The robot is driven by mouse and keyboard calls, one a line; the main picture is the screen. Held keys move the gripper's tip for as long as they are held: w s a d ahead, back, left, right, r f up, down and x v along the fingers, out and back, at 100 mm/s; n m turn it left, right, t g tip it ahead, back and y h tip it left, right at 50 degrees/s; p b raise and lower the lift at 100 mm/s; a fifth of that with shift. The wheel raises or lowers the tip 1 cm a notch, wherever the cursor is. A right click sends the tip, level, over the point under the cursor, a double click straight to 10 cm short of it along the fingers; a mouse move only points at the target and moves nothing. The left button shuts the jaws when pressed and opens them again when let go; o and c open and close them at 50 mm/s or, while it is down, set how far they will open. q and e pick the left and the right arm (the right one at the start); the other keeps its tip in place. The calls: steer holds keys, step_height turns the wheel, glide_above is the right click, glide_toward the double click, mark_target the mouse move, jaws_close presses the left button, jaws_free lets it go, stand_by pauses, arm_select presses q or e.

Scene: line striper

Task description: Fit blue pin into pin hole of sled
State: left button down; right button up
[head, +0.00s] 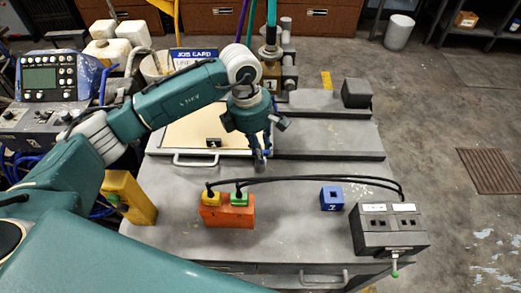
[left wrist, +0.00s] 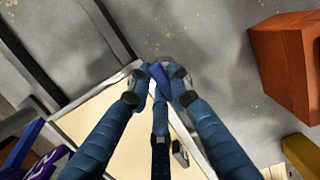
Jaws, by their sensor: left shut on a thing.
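My left gripper (head: 261,158) hangs pointing down over the right edge of the cream board, behind the orange block. In the left wrist view its fingers (left wrist: 158,78) are closed on a small blue piece, the blue pin (left wrist: 158,73). The fingers hide much of the pin, and it is hard to make out in the head view. I cannot tell for certain which part is the sled, and I see no clear pin hole. A blue block (head: 332,203) with a dark square opening stands on the grey bench, right of the gripper. My right gripper is not in view.
On the grey bench (head: 290,225), an orange block (head: 228,215) carries yellow and green plugs. Black cables (head: 320,179) run to a dark switch box (head: 388,236). A cream board (head: 190,136) lies behind, and a dark block (head: 357,93) sits at back right.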

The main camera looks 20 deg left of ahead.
arm_select(q)
steer(key=shift+r, duration=0.15)
stand_by(0.8)
steer(key=shift+b, duration=0.8)
stand_by(1.8)
steer(key=shift+s+f+b, duration=0.15)
steer(key=shift+f+b, duration=0.3)
steer(key=shift+b, duration=0.25)
stand_by(0.4)
steer(key=c, duration=1.5)
jaws_free()
steer(key=shift+o, duration=0.5)
steer(key=shift+o, duration=1)
steer(key=shift+r, duration=0.15)
